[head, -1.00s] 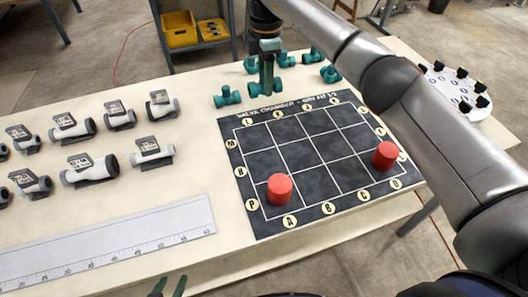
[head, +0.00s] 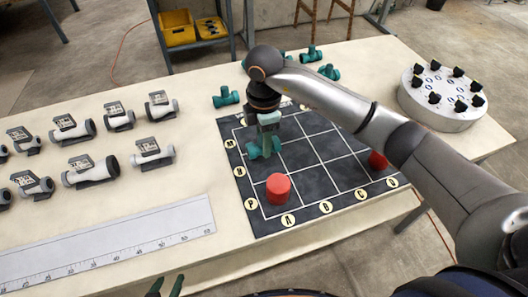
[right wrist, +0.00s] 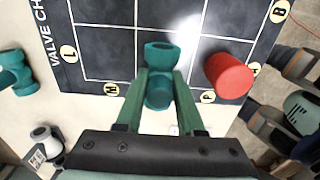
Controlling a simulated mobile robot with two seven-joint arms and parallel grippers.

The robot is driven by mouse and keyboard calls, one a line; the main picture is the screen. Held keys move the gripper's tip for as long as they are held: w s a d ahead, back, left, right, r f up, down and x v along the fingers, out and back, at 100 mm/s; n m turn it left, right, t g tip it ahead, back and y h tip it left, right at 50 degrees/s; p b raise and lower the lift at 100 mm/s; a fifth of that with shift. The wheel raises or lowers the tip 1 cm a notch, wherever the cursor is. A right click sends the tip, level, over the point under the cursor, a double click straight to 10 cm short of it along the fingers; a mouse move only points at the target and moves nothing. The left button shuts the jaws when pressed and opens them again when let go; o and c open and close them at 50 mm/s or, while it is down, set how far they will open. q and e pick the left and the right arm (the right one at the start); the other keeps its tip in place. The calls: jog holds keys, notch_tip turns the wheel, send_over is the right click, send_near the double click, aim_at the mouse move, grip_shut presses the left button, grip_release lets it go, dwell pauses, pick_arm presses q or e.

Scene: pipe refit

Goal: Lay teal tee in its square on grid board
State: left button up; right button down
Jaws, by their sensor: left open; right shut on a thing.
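The teal tee (head: 254,152) is held by my right gripper (head: 268,122) over the left column of the dark grid board (head: 333,172). The right wrist view shows the tee (right wrist: 160,58) between the two green fingers of my right gripper (right wrist: 160,82), above the board (right wrist: 105,15). I cannot tell whether the tee touches the board. My left gripper (head: 167,286) is open and empty at the bottom edge of the head view, with only its fingertips showing.
Red cylinders (head: 278,188) and (head: 378,161) stand on the board's near-left and right squares; the first also shows in the wrist view (right wrist: 229,75). Other teal fittings (head: 226,97) lie behind the board. Grey-white valves (head: 90,170), a ruler (head: 110,240) and a round knob plate (head: 440,105) surround it.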

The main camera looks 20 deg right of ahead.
jog(key=shift+s+a+f, duration=0.1)
jog(key=shift+s+f, duration=0.2)
jog(key=shift+f, duration=0.05)
jog(key=shift+s+f, duration=0.1)
jog(key=shift+f, duration=1.55)
jog(key=shift+f, duration=0.15)
jog(key=c, duration=0.5)
grip_release()
notch_tip(320, 180, up, 12)
jog(key=shift+r, duration=0.2)
